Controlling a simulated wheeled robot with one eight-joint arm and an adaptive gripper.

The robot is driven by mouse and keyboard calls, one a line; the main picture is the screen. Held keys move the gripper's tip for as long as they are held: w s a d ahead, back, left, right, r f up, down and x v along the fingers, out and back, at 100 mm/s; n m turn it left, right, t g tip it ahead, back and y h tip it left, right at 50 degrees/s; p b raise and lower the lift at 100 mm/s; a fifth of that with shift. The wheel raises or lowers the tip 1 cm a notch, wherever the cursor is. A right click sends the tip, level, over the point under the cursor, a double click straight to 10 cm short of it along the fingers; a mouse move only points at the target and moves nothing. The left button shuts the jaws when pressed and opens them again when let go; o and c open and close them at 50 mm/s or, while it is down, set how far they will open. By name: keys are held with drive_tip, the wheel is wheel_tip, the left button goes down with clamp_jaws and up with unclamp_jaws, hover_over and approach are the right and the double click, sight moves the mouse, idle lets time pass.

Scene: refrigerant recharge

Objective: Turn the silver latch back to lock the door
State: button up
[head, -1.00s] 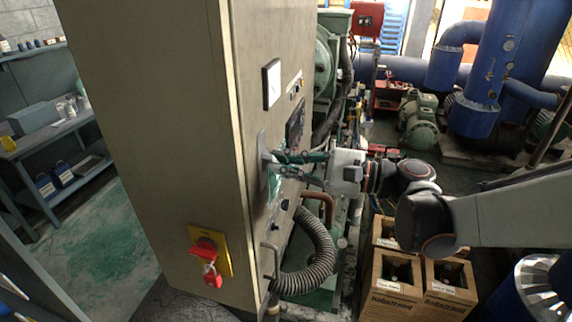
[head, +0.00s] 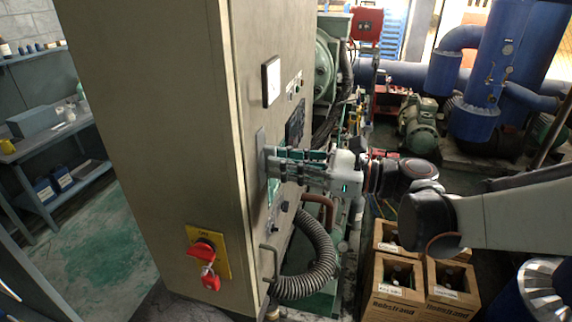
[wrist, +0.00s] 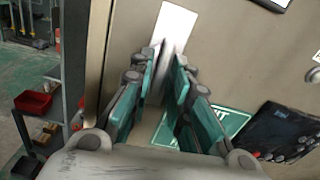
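The cabinet door (head: 283,75) is the tall beige panel and stands flush with its frame as far as I can see. A silver latch plate (head: 262,150) is on the door's left side; it also shows as a pale strip in the wrist view (wrist: 176,26). My gripper (head: 272,163) points at this plate, its fingertips at or very near it. In the wrist view the two green-padded fingers (wrist: 166,60) are partly open, on either side of the plate's lower end. The fingers hide the latch's handle, so I cannot tell its angle or whether they touch it.
A red rotary switch on a yellow plate (head: 208,252) is on the cabinet's near side. A ribbed hose (head: 313,268) and a bar handle (head: 268,262) are below my gripper.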

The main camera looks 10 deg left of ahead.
idle(0.3)
drive_tip(key=d, duration=0.9)
drive_tip(key=shift+s+b, duration=0.35)
drive_tip(key=shift+b, duration=0.05)
drive_tip(key=s+d+f+n+t+h+b, duration=0.1)
drive_tip(key=s+d+f+n+h+b, duration=0.1)
drive_tip(key=f+h+b, duration=0.3)
drive_tip(key=s+d+f+n+t+h+b, duration=0.1)
drive_tip(key=s+d+f+n+b, duration=0.15)
drive_tip(key=f, duration=0.55)
drive_tip(key=s+d+f+n+t+h+b, duration=0.1)
drive_tip(key=s+f+n+h+b, duration=0.15)
drive_tip(key=f, duration=0.35)
drive_tip(key=s+d+f+n+t+h+b, duration=0.1)
drive_tip(key=s+d+f+n+h+b, duration=0.2)
drive_tip(key=d, duration=0.5)
drive_tip(key=s+d+f+n+t+h+b, duration=0.2)
drive_tip(key=d+f+n+h+b, duration=0.4)
drive_tip(key=f, duration=0.4)
drive_tip(key=shift+s+d+n+b, duration=0.55)
drive_tip(key=shift+s+d+n, duration=0.15)
drive_tip(key=shift+d+n, duration=0.25)
